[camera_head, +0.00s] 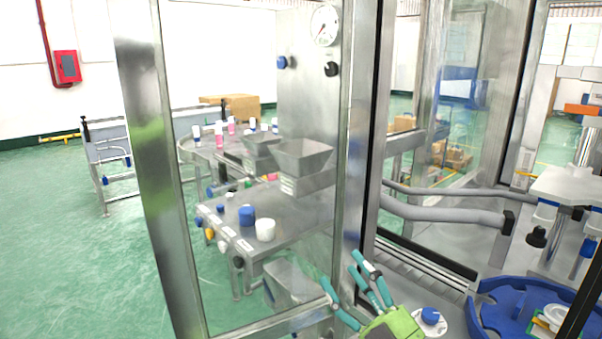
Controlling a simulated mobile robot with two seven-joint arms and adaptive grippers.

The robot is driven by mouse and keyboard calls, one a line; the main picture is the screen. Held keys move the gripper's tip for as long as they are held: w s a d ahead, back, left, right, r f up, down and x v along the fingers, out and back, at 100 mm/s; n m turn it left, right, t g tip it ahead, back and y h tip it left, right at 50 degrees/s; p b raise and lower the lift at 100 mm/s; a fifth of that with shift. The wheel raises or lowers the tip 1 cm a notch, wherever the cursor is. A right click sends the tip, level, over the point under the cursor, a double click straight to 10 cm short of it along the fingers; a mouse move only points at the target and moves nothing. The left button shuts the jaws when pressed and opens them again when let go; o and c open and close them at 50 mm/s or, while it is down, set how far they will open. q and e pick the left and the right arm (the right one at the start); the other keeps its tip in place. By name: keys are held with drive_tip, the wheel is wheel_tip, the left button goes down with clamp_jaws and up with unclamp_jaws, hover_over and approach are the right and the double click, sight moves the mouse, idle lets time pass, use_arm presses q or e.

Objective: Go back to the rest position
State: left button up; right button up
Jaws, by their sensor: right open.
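My right gripper (343,275) is at the bottom centre, with a green body and teal fingers. Its fingers are spread apart with nothing between them. It is in front of the metal-framed glass door (260,200) of the machine, near the door's lower right corner. Whether it touches the frame I cannot tell. My left gripper is out of view.
A blue round tray (490,300) is at the lower right, next to a blue knob (430,316). Grey tubes (445,211) cross the machine on the right. Behind the glass is a table with a hopper (302,156). Green floor (60,250) lies clear at left.

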drive_tip(key=s+d+f+m+g+h, duration=0.25)
drive_tip(key=d+f+m+h, duration=0.35)
drive_tip(key=f, duration=0.4)
drive_tip(key=s+d+f+m+g+h, duration=0.2)
drive_tip(key=d+f+m+g+h, duration=0.15)
drive_tip(key=d+f+h, duration=0.4)
drive_tip(key=s+a+f+g, duration=0.1)
drive_tip(key=s+f+g, duration=0.4)
drive_tip(key=s+f, duration=0.45)
drive_tip(key=s+a+f+g, duration=0.1)
drive_tip(key=s+f+g, duration=0.5)
drive_tip(key=s, duration=0.6)
wheel_tip(320, 180, down, 24)
drive_tip(key=s, duration=0.2)
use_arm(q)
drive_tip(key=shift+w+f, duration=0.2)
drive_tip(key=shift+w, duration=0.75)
use_arm(e)
drive_tip(key=s+d+f+n, duration=0.1)
drive_tip(key=s+d+f, duration=0.1)
drive_tip(key=s+f, duration=1.2)
drive_tip(key=shift+s+d+g, duration=0.35)
drive_tip(key=shift+g, duration=0.05)
